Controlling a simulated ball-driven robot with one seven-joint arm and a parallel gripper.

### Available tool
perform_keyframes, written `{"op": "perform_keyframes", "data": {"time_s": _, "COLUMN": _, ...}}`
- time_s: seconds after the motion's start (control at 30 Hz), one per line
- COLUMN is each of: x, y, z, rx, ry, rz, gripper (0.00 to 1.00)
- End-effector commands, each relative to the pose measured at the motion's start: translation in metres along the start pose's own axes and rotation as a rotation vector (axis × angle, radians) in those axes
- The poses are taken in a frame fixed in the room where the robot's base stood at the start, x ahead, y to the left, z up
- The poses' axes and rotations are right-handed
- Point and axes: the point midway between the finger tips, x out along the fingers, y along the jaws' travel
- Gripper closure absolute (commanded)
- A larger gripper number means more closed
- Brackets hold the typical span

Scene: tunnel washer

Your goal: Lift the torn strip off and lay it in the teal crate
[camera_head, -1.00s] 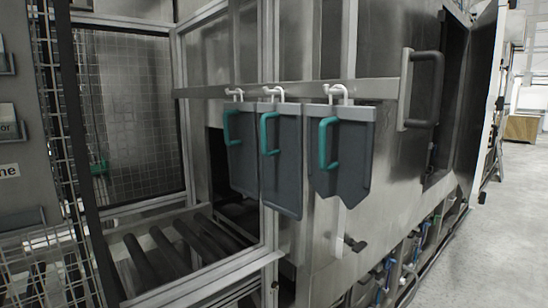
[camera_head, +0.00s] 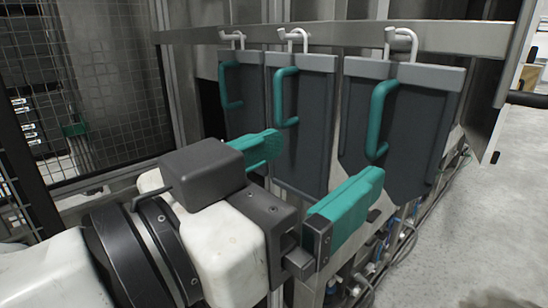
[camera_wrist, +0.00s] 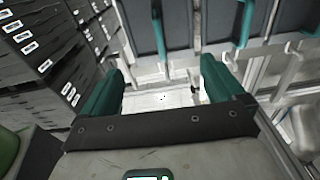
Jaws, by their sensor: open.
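Three dark grey strips with teal handles hang from white hooks on a metal rail. The right strip (camera_head: 415,125) has a slanted, cut-off lower end and looks like the torn one; its teal handle (camera_head: 377,120) is on its left side. The middle strip (camera_head: 312,125) and left strip (camera_head: 252,90) hang beside it. My gripper (camera_head: 318,163) is open and empty, its teal fingers spread in front of the strips, below handle level. In the wrist view my gripper (camera_wrist: 162,75) has nothing between its fingers. I cannot make out the teal crate.
The rail (camera_head: 330,37) runs across above the strips, along the steel machine. A mesh guard (camera_head: 110,90) stands at the left. Pipes and fittings (camera_head: 395,245) sit low behind my gripper. Open grey floor (camera_head: 490,230) lies to the right.

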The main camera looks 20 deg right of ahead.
Motion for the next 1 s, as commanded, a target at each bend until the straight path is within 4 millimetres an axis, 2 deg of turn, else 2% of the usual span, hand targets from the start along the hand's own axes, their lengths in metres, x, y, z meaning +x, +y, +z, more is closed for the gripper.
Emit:
{"op": "perform_keyframes", "data": {"time_s": 0.7, "x": 0.076, "y": 0.000, "z": 0.003, "rx": -0.003, "ry": -0.003, "rz": 0.002, "gripper": 0.04}}
{"op": "perform_keyframes", "data": {"time_s": 1.0, "x": 0.099, "y": 0.000, "z": 0.002, "rx": -0.003, "ry": -0.003, "rz": 0.000, "gripper": 0.04}}
